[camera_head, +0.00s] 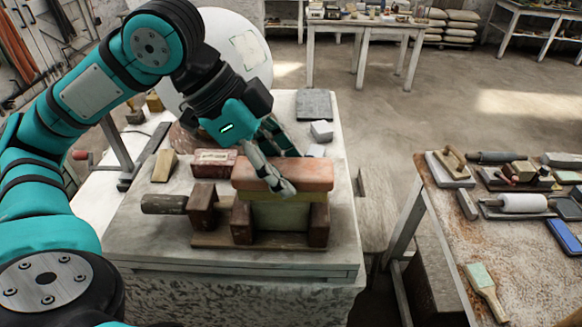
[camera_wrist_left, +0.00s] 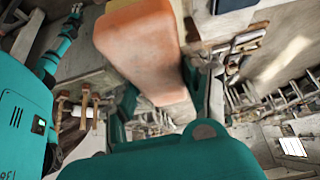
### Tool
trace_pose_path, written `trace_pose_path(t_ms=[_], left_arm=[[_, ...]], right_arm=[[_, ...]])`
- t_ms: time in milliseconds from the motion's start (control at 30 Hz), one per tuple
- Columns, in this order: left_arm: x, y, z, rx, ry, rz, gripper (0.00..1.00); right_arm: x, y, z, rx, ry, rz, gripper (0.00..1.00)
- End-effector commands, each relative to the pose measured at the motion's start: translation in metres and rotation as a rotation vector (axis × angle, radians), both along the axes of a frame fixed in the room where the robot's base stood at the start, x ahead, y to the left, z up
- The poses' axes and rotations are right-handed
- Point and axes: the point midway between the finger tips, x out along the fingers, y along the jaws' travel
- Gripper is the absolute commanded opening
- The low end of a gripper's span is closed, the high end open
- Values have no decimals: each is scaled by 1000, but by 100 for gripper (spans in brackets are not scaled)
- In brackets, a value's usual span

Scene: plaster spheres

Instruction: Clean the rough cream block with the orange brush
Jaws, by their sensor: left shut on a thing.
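The orange brush (camera_head: 305,173) is a long, salmon-orange bar lying level in the head view. It also fills the upper middle of the left wrist view (camera_wrist_left: 140,45). My left gripper (camera_head: 277,164) is shut on it from above, one finger on its near side. The cream block (camera_head: 280,217) looks pale yellow-green and sits directly below the brush, between the brown jaws of a wooden vise (camera_head: 242,222). A pale yellowish band runs under the orange part. Whether the brush touches the block's top cannot be told.
The vise stands on a pale stone-topped bench (camera_head: 150,235). A brown box (camera_head: 214,163), a wooden wedge (camera_head: 165,165) and a white block (camera_head: 322,131) lie behind it. A second table (camera_head: 430,225) at right holds tools, including a green-tipped brush (camera_head: 484,285). A large pale disc (camera_head: 240,45) stands behind.

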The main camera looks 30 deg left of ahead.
Motion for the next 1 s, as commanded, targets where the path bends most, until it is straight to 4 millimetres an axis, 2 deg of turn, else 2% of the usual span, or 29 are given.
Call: trace_pose_path(t_ms=[367, 733, 1000], left_arm=[[-4, 5, 5, -1, -1, -1, 21], [-3, 5, 31, -1, -1, -1, 21], [-3, 5, 30, -1, -1, -1, 21]], right_arm=[[0, -2, 1, -3, 0, 1, 40], [0, -4, 30, -4, 0, 2, 40], [0, -4, 29, -4, 0, 2, 40]])
